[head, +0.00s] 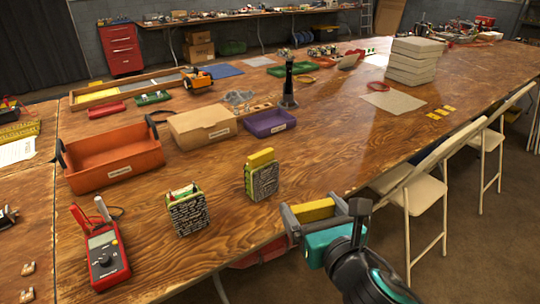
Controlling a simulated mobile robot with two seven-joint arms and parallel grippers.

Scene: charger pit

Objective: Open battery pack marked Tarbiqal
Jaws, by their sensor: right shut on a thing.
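Two battery packs with dark, lettered sides stand upright on the wooden table. The left pack (188,214) has no yellow lid on top, and small coloured parts show inside it. The right pack (262,180) has a yellow lid (261,158) on top. The lettering is too small to read, so I cannot tell which is Tarbiqal. My right gripper (318,212) is shut on a yellow block (313,209) that looks like such a lid, at the table's front edge, right of both packs and apart from them. My left gripper is not in view.
A red multimeter (104,250) lies at front left. Behind the packs are an orange bin (113,160), a cardboard box (203,127) and a purple bin (270,121). White folding chairs (425,190) stand along the right edge.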

